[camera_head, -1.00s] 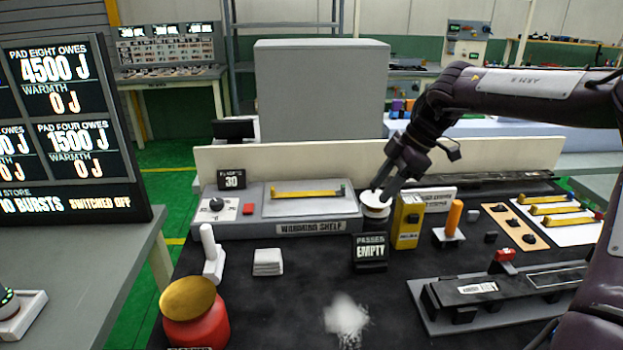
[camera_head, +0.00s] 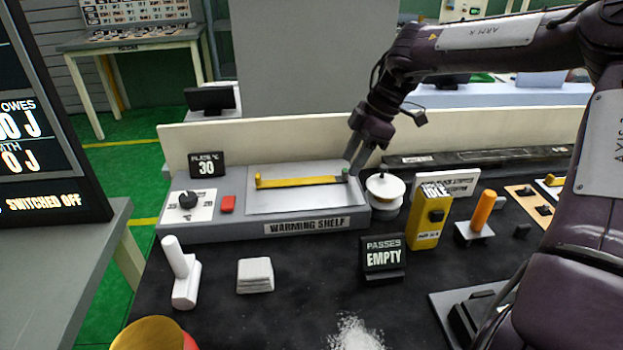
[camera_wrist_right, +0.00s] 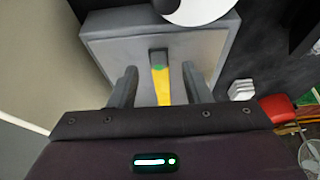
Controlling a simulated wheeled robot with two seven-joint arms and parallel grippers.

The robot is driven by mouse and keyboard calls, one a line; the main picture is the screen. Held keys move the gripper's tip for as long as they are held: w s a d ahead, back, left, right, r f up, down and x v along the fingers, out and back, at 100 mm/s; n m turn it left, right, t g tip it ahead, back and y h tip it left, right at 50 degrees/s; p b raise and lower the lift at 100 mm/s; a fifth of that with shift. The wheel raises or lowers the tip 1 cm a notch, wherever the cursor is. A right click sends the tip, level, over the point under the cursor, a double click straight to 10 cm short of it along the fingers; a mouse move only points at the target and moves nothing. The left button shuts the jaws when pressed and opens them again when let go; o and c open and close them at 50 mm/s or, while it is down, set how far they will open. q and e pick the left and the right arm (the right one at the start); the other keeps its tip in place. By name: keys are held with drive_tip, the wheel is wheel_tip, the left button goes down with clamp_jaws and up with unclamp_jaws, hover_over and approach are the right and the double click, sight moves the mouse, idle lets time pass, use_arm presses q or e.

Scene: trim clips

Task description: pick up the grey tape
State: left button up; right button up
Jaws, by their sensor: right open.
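My right gripper (camera_head: 355,168) is open above the right end of the warming shelf (camera_head: 215,208). In the right wrist view its two fingers (camera_wrist_right: 159,68) stand apart, one on each side of the yellow trim clip (camera_wrist_right: 161,85) and its dark end block. The clip (camera_head: 300,182) lies along the shelf plate. A round reel with a white top (camera_head: 386,186) and a grey body stands just right of the shelf, beside the gripper. Its white disc (camera_wrist_right: 193,8) shows at the top of the wrist view. No other thing is plainly grey tape. My left gripper is out of view.
A yellow box (camera_head: 430,217), an orange stick on a stand (camera_head: 482,210) and a "PASSES EMPTY" sign (camera_head: 383,258) stand to the right. A white pad stack (camera_head: 255,275) and a white stand (camera_head: 183,273) are left. A low cream wall (camera_head: 240,133) runs behind. The dark mat's middle is mostly clear.

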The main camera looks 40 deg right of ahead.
sight(343, 178)
drive_tip(key=x, duration=0.2)
drive_tip(key=shift+w+a+f, duration=0.1)
drive_tip(key=shift+w+f, duration=0.05)
drive_tip(key=shift+f, duration=0.1)
drive_tip(key=c, duration=0.9)
clamp_jaws()
drive_tip(key=shift+r, duration=0.2)
